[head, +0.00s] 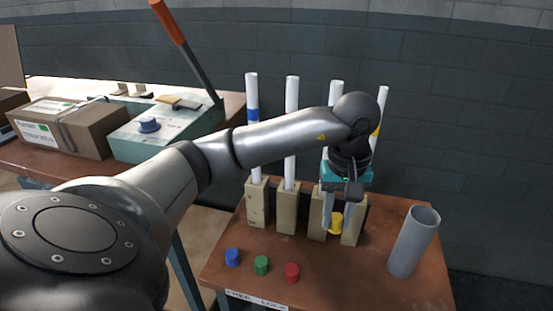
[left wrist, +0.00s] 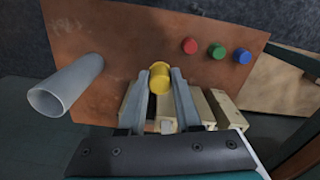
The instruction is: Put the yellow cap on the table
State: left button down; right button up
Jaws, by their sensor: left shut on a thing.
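The yellow cap (head: 336,223) is held between the fingers of my left gripper (head: 338,222), in front of the wooden blocks. In the left wrist view the yellow cap (left wrist: 160,78) sits between the two fingertips (left wrist: 162,76). The gripper is shut on it. The cap appears to be above the brown table (head: 225,270); the exact gap cannot be told. My right gripper is in neither view.
Blue (head: 232,257), green (head: 261,265) and red (head: 292,272) caps stand along the front left of the table. Several white tubes (head: 291,130) rise from wooden blocks (head: 287,210) behind. A grey cylinder (head: 414,242) stands at right. The front middle-right of the table is clear.

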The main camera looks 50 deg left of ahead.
pick_arm(q)
jog(key=shift+s+d+f, duration=0.1)
jog(key=shift+f, duration=0.2)
jog(key=b, duration=0.3)
send_over(323, 284)
notch_tip(323, 284, down, 8)
notch_tip(323, 284, down, 8)
jog(key=b, duration=0.2)
jog(key=shift+r+b, duration=0.25)
jog(key=shift+b, duration=0.1)
jog(key=shift+f+b, duration=0.65)
jog(key=shift+f, duration=1.6)
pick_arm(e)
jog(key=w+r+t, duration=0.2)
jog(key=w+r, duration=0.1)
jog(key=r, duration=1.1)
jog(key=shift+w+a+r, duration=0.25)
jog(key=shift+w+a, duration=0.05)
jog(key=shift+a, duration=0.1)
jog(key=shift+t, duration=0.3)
